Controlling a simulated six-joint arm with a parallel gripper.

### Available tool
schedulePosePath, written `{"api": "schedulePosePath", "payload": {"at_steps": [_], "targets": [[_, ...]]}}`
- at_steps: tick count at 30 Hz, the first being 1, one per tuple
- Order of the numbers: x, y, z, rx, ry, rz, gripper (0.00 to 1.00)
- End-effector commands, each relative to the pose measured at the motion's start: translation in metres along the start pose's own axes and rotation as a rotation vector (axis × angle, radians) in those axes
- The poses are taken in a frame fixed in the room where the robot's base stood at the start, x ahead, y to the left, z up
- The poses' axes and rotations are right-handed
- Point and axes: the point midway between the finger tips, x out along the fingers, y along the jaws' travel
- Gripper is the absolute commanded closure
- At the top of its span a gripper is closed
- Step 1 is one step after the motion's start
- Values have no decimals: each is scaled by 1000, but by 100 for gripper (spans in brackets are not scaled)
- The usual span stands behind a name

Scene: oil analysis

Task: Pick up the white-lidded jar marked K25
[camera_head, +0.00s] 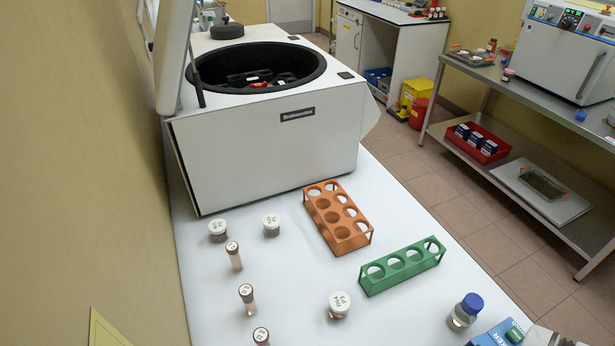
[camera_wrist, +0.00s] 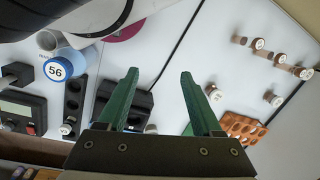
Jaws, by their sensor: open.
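Three short jars with white lids stand on the white bench in the head view: one at the left (camera_head: 218,230), one beside it to the right (camera_head: 271,224), and one nearer the front (camera_head: 339,304). Their lids carry dark markings too small to read surely, so I cannot tell which is K25. My gripper (camera_wrist: 158,76) shows in the wrist view with two green fingers apart and nothing between them. Several small white-lidded containers lie to its right there, including one close to the right finger (camera_wrist: 213,92).
An orange rack (camera_head: 338,217) and a green rack (camera_head: 402,266) stand right of the jars. Several capped tubes (camera_head: 247,299) stand at left. A white centrifuge (camera_head: 270,140) with open lid blocks the back. A blue-capped bottle (camera_head: 465,311) stands near the bench's right edge.

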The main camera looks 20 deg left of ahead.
Motion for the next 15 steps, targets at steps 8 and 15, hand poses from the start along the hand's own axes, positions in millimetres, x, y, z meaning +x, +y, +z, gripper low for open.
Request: {"api": "schedulePosePath", "payload": {"at_steps": [8, 15], "targets": [[0, 0, 0, 0, 0, 0, 7], [8, -13, -34, -90, 75, 14, 7]]}}
